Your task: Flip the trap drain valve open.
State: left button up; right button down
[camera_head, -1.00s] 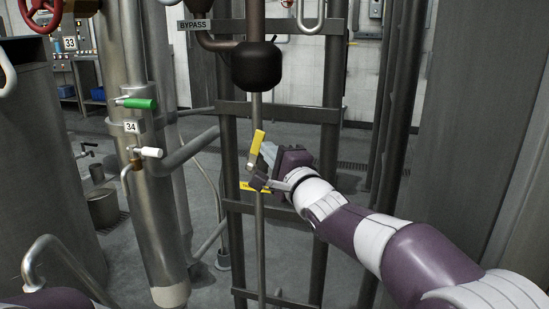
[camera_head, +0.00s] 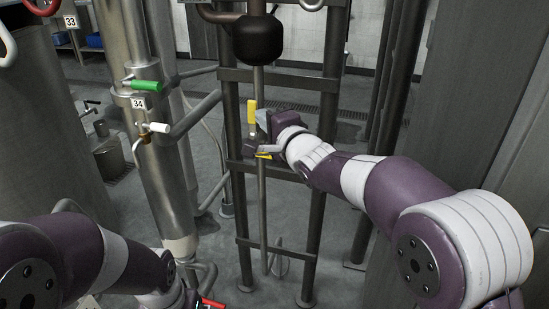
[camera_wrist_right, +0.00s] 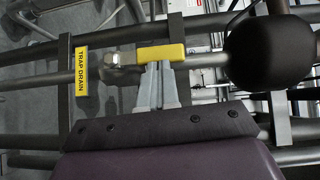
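The trap drain valve has a yellow lever handle (camera_head: 252,111) on the thin vertical pipe. In the head view the lever stands nearly upright, in line with the pipe. In the right wrist view the lever (camera_wrist_right: 161,53) lies along its pipe, beside the yellow TRAP DRAIN label (camera_wrist_right: 82,70). My right gripper (camera_wrist_right: 158,70) has its two fingers close together, tips right at the lever's side; nothing shows between them. It is also at the valve in the head view (camera_head: 256,138). My left arm is at lower left; its gripper end is mostly cut off at the bottom edge.
A black round trap body (camera_head: 258,40) hangs above the valve. Dark frame uprights and crossbars (camera_head: 290,82) stand around the pipe. Post 34 with a green-handled valve (camera_head: 146,86) and a white-handled valve (camera_head: 157,128) is left. A grey panel (camera_head: 460,90) stands right.

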jog(key=p+v, duration=0.2)
jog(key=v, duration=1)
jog(key=shift+s, duration=0.3)
jog(key=shift+d, duration=0.15)
